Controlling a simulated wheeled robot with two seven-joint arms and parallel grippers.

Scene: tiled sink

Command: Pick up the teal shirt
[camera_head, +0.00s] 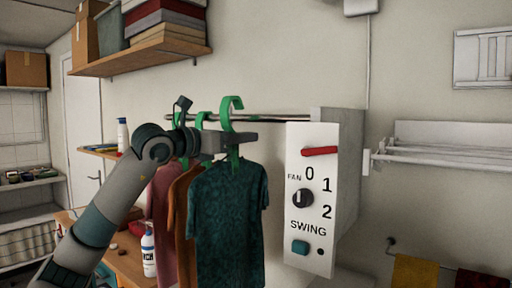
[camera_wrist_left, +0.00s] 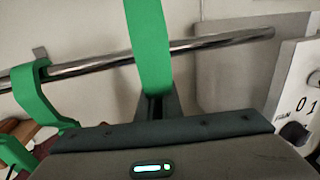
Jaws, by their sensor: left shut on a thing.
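The teal shirt (camera_head: 228,215) hangs in the head view on a green hanger (camera_head: 230,108), in front of the other shirts. My left gripper (camera_head: 240,140) is shut on this hanger just below its hook, above the shirt's collar. In the left wrist view the green strip of the hanger (camera_wrist_left: 149,45) runs up from between my fingers (camera_wrist_left: 158,106) and passes in front of the metal rod (camera_wrist_left: 205,43). The hook rises above the rod; I cannot tell whether it rests on it. My right gripper is not in view.
An orange shirt (camera_head: 182,205) and a pink shirt (camera_head: 162,190) hang close behind on green hangers. A white panel (camera_head: 310,205) with a knob stands just right of the teal shirt. A white bottle (camera_head: 149,255) stands on the wooden surface below. A shelf (camera_head: 140,58) is above.

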